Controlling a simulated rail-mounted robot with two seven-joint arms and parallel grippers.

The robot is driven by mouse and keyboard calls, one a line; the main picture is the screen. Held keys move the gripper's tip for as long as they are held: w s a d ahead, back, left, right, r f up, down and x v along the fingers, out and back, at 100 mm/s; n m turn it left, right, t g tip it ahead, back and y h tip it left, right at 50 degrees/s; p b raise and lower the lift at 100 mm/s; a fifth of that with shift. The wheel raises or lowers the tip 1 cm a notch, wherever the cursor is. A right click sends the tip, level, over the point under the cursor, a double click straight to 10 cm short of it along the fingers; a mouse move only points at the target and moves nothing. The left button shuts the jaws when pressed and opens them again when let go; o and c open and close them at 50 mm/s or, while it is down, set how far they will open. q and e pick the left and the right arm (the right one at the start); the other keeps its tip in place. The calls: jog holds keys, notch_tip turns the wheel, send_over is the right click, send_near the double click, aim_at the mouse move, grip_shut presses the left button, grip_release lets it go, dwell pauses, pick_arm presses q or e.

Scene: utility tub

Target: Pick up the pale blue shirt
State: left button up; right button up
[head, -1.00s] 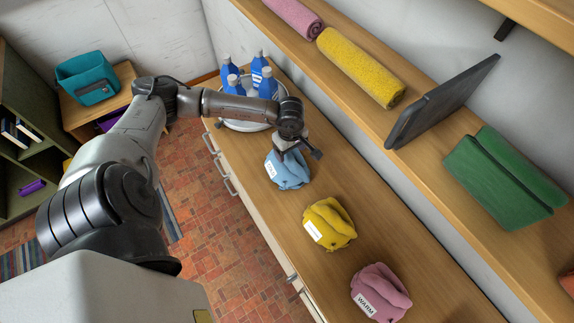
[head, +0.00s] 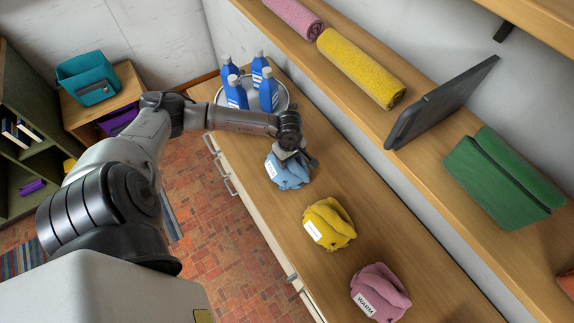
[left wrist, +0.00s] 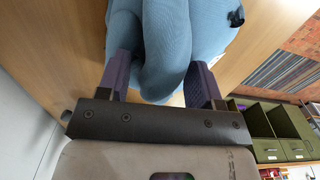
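The pale blue shirt (head: 289,173) is a crumpled bundle with a white label, lying on the wooden counter (head: 262,208) in the head view. My left gripper (head: 297,162) is right over it, coming down on its upper side. In the left wrist view the shirt (left wrist: 165,40) fills the top middle, and a fold of it lies between the two purple fingers of my left gripper (left wrist: 162,82). The fingers are apart, one on each side of this fold, and do not look closed on it. My right gripper is not in view.
A yellow bundle (head: 330,223) and a pink bundle (head: 380,292) lie nearer on the counter. A round tray (head: 222,97) with several blue bottles stands behind the shirt. A shelf (head: 432,165) with towels and a dark panel (head: 440,103) runs along the right.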

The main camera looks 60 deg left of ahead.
pick_arm(q)
jog(key=c, duration=0.8)
jog(key=shift+r, duration=0.1)
